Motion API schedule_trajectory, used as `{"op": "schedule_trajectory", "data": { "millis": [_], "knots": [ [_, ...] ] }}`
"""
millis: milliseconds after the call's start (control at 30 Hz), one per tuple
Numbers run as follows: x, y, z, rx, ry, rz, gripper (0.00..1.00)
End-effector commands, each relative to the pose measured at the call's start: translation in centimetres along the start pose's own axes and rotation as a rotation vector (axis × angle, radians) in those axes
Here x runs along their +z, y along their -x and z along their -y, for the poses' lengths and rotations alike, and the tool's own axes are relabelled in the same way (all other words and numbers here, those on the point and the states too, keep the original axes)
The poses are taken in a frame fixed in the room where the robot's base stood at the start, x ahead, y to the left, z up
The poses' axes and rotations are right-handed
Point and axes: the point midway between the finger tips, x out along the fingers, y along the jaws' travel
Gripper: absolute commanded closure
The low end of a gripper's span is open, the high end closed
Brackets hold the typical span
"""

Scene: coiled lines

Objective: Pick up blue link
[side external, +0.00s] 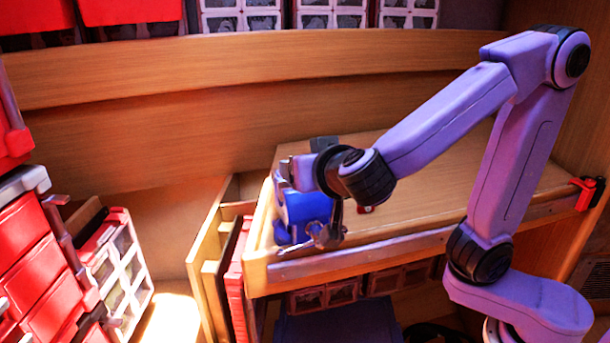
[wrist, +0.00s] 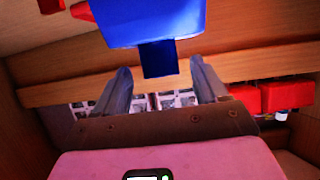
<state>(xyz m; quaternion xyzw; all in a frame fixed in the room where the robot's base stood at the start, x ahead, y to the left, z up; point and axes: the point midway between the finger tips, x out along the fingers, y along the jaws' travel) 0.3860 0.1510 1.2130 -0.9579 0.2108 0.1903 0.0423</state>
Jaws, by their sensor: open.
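A blue piece (side external: 305,212), the only blue thing that could be the link, is at the left end of the wooden work surface. My gripper (side external: 326,238) is close beside it and partly covers it. In the wrist view the blue piece (wrist: 150,22) fills the top middle, with a darker blue tab (wrist: 158,60) pointing down. The open fingers of my gripper (wrist: 161,68) stand either side of the tab, with visible gaps. I see nothing held. The upper part of the blue piece is cut off by the frame.
The wooden work surface (side external: 450,180) is mostly bare to the right. A small red piece (side external: 365,210) lies behind my wrist. Red drawers (side external: 40,250) and a white-framed drawer unit (side external: 120,265) stand at the left. Red boxes (wrist: 275,97) show in the wrist view.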

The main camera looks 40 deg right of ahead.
Motion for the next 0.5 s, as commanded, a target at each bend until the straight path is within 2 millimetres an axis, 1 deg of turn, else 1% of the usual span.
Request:
{"op": "schedule_trajectory", "data": {
  "millis": [33,200,333,500],
  "knots": [
    [-0.2,-0.9,-0.1,0.008,0.0,0.0,0.28],
    [-0.5,-3.1,0.1,0.005,0.001,0.0,0.28],
    [-0.5,-4.0,0.1,0.003,0.001,0.001,0.28],
    [-0.5,-4.1,0.1,0.001,0.001,0.0,0.28]
  ]
}}
